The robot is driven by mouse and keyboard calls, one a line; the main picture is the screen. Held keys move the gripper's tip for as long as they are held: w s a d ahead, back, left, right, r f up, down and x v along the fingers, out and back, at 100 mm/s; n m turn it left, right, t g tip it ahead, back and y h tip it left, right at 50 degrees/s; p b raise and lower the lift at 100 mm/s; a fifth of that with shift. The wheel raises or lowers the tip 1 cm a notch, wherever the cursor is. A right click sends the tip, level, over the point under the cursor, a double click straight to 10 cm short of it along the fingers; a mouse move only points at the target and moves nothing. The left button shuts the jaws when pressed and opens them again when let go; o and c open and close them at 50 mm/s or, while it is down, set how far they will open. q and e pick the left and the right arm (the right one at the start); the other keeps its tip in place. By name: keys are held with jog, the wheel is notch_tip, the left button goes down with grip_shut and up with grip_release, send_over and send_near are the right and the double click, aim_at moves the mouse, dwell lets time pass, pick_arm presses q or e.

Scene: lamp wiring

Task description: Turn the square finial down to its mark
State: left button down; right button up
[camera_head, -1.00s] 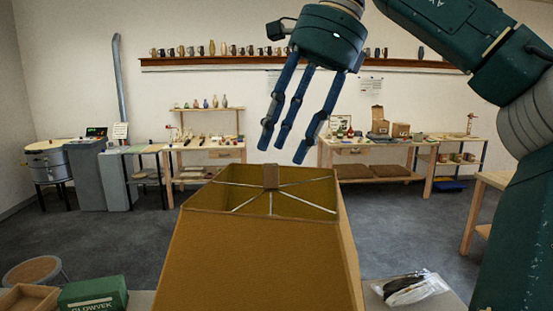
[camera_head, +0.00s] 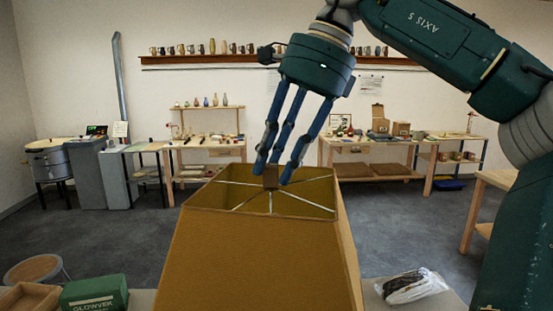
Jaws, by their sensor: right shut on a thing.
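The square finial (camera_head: 271,181) is a small brown block at the hub of the spokes in the top of the lampshade. The lampshade (camera_head: 255,260) is tall, ochre and four-sided, and stands upright in front of me. My right gripper (camera_head: 272,176) has blue fingers and points down from above. Its fingertips are shut on the finial, which they partly cover. The finial's mark cannot be made out. My left gripper is not in view.
On the near table, a green box (camera_head: 94,294) and a wooden tray (camera_head: 28,298) lie left of the shade. A clear bag with dark contents (camera_head: 410,287) lies to its right. A round stool (camera_head: 33,270) stands at left. Workbenches line the far wall.

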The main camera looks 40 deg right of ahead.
jog(key=shift+a+r+m+t+h, duration=0.1)
jog(key=shift+m+t+h, duration=0.25)
jog(key=shift+m, duration=0.75)
jog(key=shift+o, duration=0.2)
jog(key=o, duration=0.9)
jog(key=shift+w, duration=0.1)
jog(key=shift+o, duration=0.2)
jog(key=v, duration=1.2)
